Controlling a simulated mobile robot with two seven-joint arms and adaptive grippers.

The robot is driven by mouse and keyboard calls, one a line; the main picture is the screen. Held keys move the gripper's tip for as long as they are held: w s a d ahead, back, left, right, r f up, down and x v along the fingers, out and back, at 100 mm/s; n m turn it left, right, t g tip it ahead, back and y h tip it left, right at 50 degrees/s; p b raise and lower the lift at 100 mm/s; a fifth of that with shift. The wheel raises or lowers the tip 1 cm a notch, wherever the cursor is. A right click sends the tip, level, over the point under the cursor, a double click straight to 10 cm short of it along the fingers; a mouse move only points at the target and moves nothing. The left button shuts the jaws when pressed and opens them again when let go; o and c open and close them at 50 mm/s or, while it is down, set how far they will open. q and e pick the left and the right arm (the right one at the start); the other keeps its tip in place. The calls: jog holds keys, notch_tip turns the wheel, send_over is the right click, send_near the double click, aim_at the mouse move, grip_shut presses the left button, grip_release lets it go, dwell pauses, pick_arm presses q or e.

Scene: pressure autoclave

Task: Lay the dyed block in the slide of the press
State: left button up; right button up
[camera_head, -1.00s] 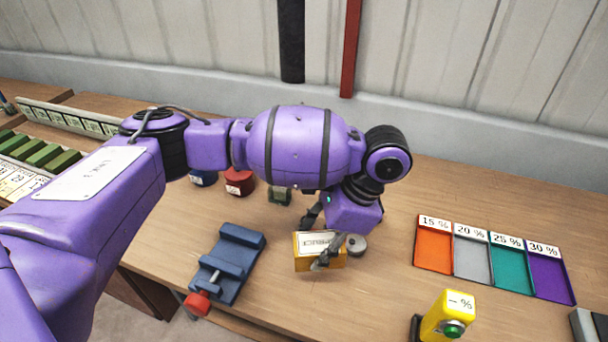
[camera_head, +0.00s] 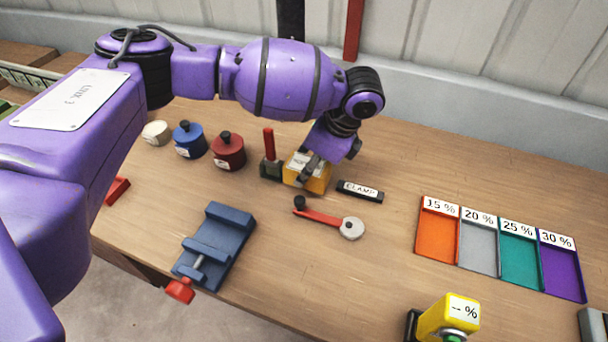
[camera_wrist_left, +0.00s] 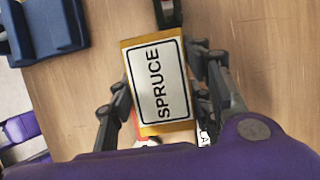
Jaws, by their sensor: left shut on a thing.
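My left gripper (camera_head: 312,168) is shut on a yellow-orange block (camera_head: 300,181) with a white label. In the left wrist view the label of the block (camera_wrist_left: 160,85) reads SPRUCE, with a finger on either side. In the head view the block is just right of a dark green base (camera_head: 270,169) with an upright red handle; I cannot tell whether they touch. A blue vise-like device (camera_head: 226,228) with a red knob sits at the table's front left. Which device is the press is not labelled legibly. My right gripper is not in view.
A black CLAMP plate (camera_head: 361,191) lies just right of the block. A red lever (camera_head: 322,216) with a round grey end lies in front. Red (camera_head: 228,152) and blue (camera_head: 189,141) weights stand left. Percentage trays (camera_head: 437,234) and a yellow meter (camera_head: 449,315) are right.

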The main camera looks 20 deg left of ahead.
pick_arm(q)
jog(key=shift+w+a+f, duration=0.3)
jog(key=shift+f, duration=0.15)
jog(key=shift+w+a+f, duration=0.25)
jog(key=shift+f, duration=0.15)
jog(key=f, duration=0.3)
jog(key=shift+w+a+f, duration=0.15)
jog(key=shift+w+a, duration=0.05)
jog(key=shift+f, duration=0.15)
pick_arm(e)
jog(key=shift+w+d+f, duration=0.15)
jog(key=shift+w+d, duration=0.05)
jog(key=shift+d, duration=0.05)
pick_arm(q)
jog(key=shift+f, duration=0.15)
jog(key=o, duration=1.3)
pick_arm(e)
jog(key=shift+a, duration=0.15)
